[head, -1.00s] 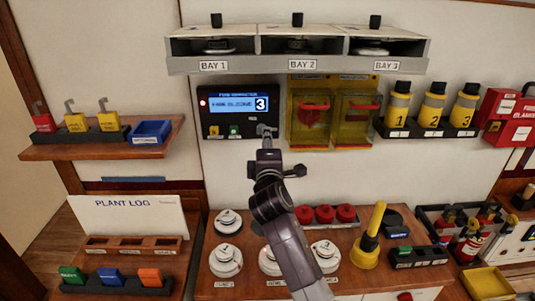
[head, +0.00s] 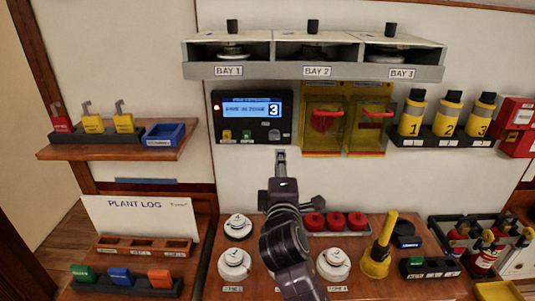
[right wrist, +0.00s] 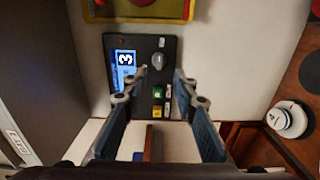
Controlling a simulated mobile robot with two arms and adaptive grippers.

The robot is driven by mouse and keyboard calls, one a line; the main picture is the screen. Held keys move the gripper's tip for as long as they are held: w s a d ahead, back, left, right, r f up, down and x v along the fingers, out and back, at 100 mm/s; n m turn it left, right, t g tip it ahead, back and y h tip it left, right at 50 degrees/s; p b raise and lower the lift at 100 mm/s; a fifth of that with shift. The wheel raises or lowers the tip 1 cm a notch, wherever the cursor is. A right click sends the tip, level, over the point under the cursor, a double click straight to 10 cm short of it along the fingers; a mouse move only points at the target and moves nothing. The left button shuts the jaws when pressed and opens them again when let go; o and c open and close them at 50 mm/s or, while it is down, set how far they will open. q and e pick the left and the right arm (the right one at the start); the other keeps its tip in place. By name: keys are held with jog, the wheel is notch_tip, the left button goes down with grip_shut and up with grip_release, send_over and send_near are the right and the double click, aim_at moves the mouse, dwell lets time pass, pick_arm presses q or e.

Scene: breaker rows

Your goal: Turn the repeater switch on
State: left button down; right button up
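The repeater panel (head: 246,117) is a black wall box with a lit blue screen showing a 3. A small red light glows at its left. Its grey rotary switch (head: 274,134) sits at the lower right; it also shows in the right wrist view (right wrist: 158,60). Its on or off position is too small to read. My right gripper (head: 281,156) is just below the panel's lower right corner. In the right wrist view its two fingers (right wrist: 158,88) are apart with nothing between them, pointing toward the panel, the switch just beyond the tips. My left gripper is out of view.
Yellow covers (head: 345,120) with red handles hang right of the panel. A grey bay shelf (head: 310,72) juts out above. Below, a wooden counter (head: 210,285) holds white domed devices (head: 234,264), red knobs (head: 335,221) and a yellow plunger-like tool (head: 378,255). Bare wall lies below the panel.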

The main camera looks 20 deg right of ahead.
jog(key=s+d+f+m+g+y, duration=0.1)
jog(key=s+f+m+g, duration=0.2)
jog(key=s+f, duration=0.55)
jog(key=s+d+f+m+g+y, duration=0.1)
jog(key=s+d+f+m+g, duration=0.3)
jog(key=f, duration=0.7)
jog(key=s+a+f+m+g+y, duration=0.15)
jog(key=s+f, duration=0.25)
jog(key=s, duration=0.5)
jog(key=s+a+f+m+g+y, duration=0.1)
jog(key=s+a+f+m+g, duration=0.2)
jog(key=s, duration=0.5)
jog(key=s+f+m+g+y, duration=0.1)
jog(key=s+f+g, duration=0.1)
jog(key=s+f, duration=0.5)
jog(key=s+f+g+b, duration=0.1)
jog(key=s+f+b, duration=0.1)
jog(key=f, duration=1.3)
jog(key=s+f+g+b, duration=0.1)
jog(key=s+f+b, duration=0.15)
jog(key=f, duration=1.15)
jog(key=s+d+f+b, duration=0.1)
jog(key=s+d+f, duration=0.1)
jog(key=s+f, duration=1.4)
jog(key=shift+s+d+f+g, duration=0.3)
jog(key=shift+f+g, duration=0.15)
jog(key=shift+f, duration=0.4)
